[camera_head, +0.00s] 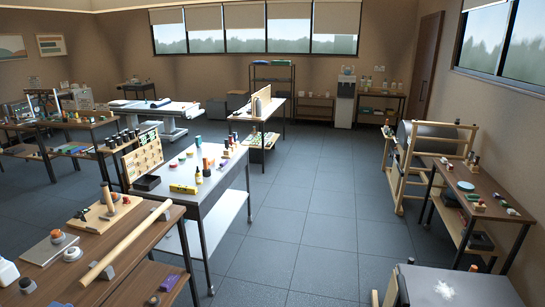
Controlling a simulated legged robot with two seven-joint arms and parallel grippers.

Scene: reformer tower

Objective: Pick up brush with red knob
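I cannot pick out a brush with a red knob for certain. On the near-left wooden table (140,238), a round orange-red knob (57,236) sits on a flat grey plate (47,250). Neither of my grippers is in view.
A long wooden roller (125,242) lies across the near-left table, beside a wooden block with an upright handle (108,200). A grey workbench (205,190) with small bottles stands behind. Open tiled floor (310,220) lies to the right. A dark-topped stand (460,287) is at the front right.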

